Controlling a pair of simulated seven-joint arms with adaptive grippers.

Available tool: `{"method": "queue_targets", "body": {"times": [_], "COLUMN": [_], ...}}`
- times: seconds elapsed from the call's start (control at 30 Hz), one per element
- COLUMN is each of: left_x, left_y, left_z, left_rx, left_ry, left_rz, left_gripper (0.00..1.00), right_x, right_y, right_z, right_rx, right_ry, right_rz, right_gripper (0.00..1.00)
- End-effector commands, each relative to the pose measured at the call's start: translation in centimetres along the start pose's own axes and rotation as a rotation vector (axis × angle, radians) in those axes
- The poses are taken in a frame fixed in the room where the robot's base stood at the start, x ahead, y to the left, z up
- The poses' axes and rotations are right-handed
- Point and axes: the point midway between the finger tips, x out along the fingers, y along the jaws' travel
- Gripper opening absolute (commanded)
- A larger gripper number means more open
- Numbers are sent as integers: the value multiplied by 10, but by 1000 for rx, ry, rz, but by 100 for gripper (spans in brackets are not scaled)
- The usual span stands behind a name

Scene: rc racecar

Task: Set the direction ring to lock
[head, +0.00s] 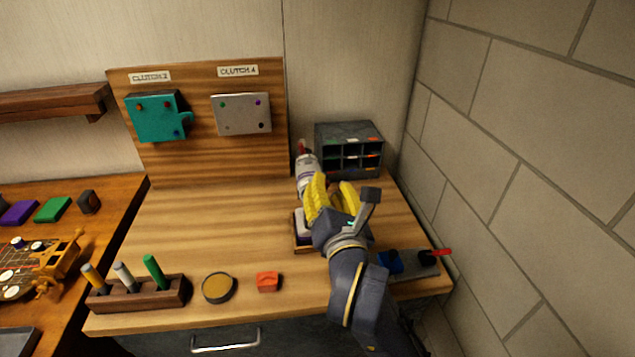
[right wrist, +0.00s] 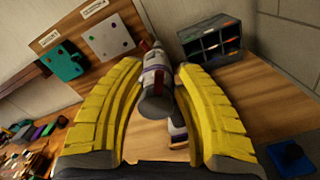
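A grey and white cylindrical tool with a red part at its far end (head: 306,170) stands at the back of the wooden bench, by the tool board; I cannot make out a direction ring or its marks. My right gripper (head: 331,188) has yellow fingers and reaches toward this tool from the front. In the right wrist view the tool (right wrist: 155,88) shows between the two fingers, its rounded dark end facing me. The fingers are apart, with bench visible beside the tool, so they look open. In the head view the fingers partly hide the tool's lower end. My left gripper is not in view.
A grey compartment organizer (head: 348,150) stands close behind on the right. A pen block (head: 137,294), a round tin (head: 218,288) and a red block (head: 267,281) line the front. The bench's left middle is clear.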

Motion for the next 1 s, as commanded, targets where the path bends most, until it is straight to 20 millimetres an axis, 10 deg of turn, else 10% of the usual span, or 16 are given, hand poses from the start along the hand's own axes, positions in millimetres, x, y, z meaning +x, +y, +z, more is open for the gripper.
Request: {"method": "queue_targets", "body": {"times": [0.63, 1.0], "left_x": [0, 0], "left_y": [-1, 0], "left_z": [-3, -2], "left_rx": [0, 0], "left_ry": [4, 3], "left_rz": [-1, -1], "left_gripper": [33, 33], "right_x": [19, 18], "right_y": [-3, -3], "right_z": [2, 2], "right_rx": [0, 0], "right_ry": [-3, -3], "right_rz": [-5, -5], "right_gripper": [36, 0]}}
